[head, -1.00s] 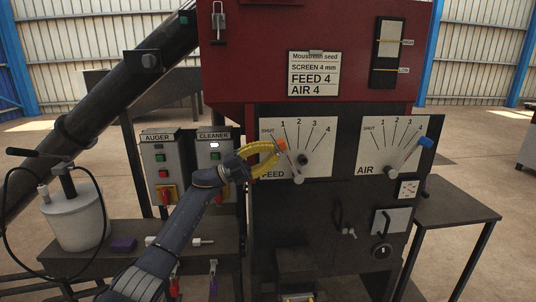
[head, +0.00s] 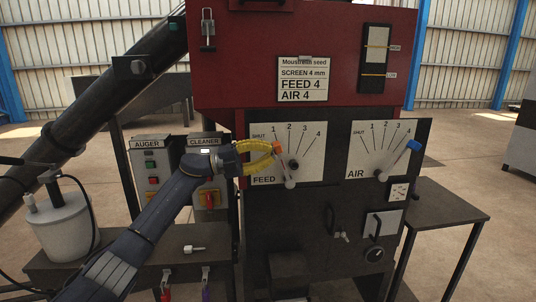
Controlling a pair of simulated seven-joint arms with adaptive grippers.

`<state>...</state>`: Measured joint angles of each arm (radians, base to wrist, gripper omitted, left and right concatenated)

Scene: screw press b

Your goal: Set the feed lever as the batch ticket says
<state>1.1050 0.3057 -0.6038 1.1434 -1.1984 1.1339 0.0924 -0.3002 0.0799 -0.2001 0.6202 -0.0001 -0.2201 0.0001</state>
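The batch ticket (head: 303,79) on the red housing reads Moustreath seed, SCREEN 4 mm, FEED 4, AIR 4. The feed lever (head: 277,149) has an orange knob and tilts up and left, close to the 1 mark on the white FEED plate (head: 312,172). My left gripper (head: 273,152), with yellow fingers, reaches it from the left; its fingertips are closed about the knob and partly hide it. The air lever (head: 413,146), with a blue knob, tilts up and right near 4 on the AIR plate (head: 357,158). My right gripper is not in view.
The AUGER box (head: 150,165) and CLEANER box (head: 210,200) stand left of the FEED plate, partly behind my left arm. A white pot (head: 58,228) stands at the left. A dark side table (head: 440,212) stands at the right. The space before the plates' right side is clear.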

